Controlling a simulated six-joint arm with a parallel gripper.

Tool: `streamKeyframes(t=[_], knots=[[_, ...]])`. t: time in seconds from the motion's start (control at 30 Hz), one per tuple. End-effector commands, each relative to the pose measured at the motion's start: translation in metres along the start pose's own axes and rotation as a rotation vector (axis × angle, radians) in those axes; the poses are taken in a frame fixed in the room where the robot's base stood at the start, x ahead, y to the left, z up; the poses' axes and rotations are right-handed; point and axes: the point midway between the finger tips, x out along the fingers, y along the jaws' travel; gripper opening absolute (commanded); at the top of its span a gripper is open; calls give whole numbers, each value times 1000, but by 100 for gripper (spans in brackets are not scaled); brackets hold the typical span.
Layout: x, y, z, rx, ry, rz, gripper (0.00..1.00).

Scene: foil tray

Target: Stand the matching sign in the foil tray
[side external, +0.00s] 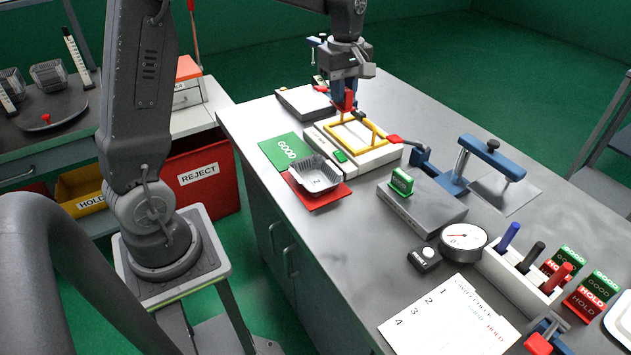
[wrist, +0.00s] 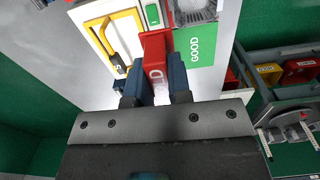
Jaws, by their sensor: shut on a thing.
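My gripper (side external: 344,104) is above the back of the bench, shut on a red sign (side external: 349,97). In the wrist view the red sign (wrist: 155,50) sits between the blue fingers (wrist: 158,88); white letters ending in "LD" show on it. The foil tray (side external: 316,176) stands on a red mat (side external: 318,197) at the bench's left edge, with a mark like "2" inside; I see no sign in it. In the wrist view part of the foil tray (wrist: 196,15) shows at the top edge. The held sign is apart from the tray.
A green GOOD mat (side external: 285,150) lies beside the tray. A white device with a yellow frame (side external: 352,134) stands close below my gripper. A green sign (side external: 402,180) stands on a grey block (side external: 424,206). A gauge (side external: 463,237), pens and more GOOD and HOLD signs (side external: 590,290) are at right.

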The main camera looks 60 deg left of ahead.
Motion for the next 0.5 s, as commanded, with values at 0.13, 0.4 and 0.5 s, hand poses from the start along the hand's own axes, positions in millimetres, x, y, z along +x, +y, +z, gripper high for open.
streamKeyframes(t=[0.13,0.4,0.5], knots=[[2,-57,-47,-28,1,2,0],[12,-128,-78,-42,1,1,0],[16,-147,-83,-47,0,0,0]])
